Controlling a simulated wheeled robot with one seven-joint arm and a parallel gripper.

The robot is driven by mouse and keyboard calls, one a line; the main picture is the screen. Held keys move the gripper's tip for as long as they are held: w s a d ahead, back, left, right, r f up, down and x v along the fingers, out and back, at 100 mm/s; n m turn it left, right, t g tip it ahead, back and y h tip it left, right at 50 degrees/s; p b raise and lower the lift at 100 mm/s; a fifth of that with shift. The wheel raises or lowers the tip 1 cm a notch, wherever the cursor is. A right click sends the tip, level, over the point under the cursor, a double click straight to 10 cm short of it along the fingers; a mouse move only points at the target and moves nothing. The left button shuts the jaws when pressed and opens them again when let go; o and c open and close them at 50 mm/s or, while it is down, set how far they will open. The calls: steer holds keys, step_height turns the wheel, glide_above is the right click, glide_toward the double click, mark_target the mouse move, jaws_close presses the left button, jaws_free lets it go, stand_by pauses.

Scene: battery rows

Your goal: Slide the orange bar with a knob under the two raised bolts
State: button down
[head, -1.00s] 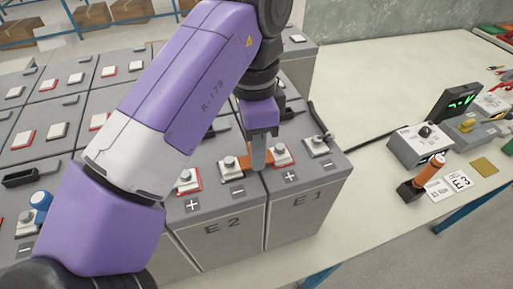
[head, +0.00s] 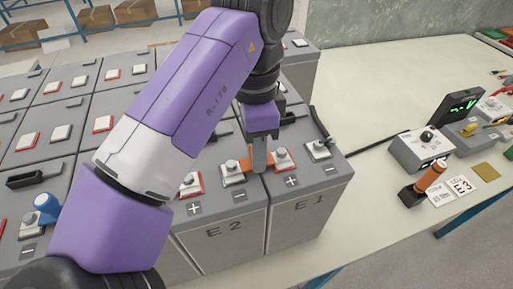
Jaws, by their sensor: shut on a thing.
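The orange bar (head: 234,179) lies across the gap between batteries E2 (head: 224,232) and E1 (head: 309,204). Its left end is at the bolt (head: 232,166) on E2's minus terminal. Its right part runs toward the bolt (head: 281,154) on E1's plus terminal, which has a red-edged base. I cannot tell whether either end is fully under its bolt head. My gripper (head: 259,160) points down between the two bolts and is shut on the bar's middle. The fingers hide the knob and part of the bar.
More grey batteries stand in rows to the left and behind. A black cable (head: 322,125) rises by E1's minus bolt (head: 318,147). On the bench to the right are a meter box (head: 420,148), an orange-handled tool (head: 431,177) and label cards (head: 462,186). The bench between is mostly clear.

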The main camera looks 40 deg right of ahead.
steer(key=c, duration=1)
jaws_free()
steer(key=shift+w, duration=0.1)
steer(key=shift+w+d+r+b, duration=0.1)
steer(key=shift+r+b, duration=0.1)
steer(key=shift+r, duration=1.75)
steer(key=shift+w+r+b, duration=0.1)
steer(key=shift+r+b, duration=0.05)
steer(key=shift+r, duration=1.8)
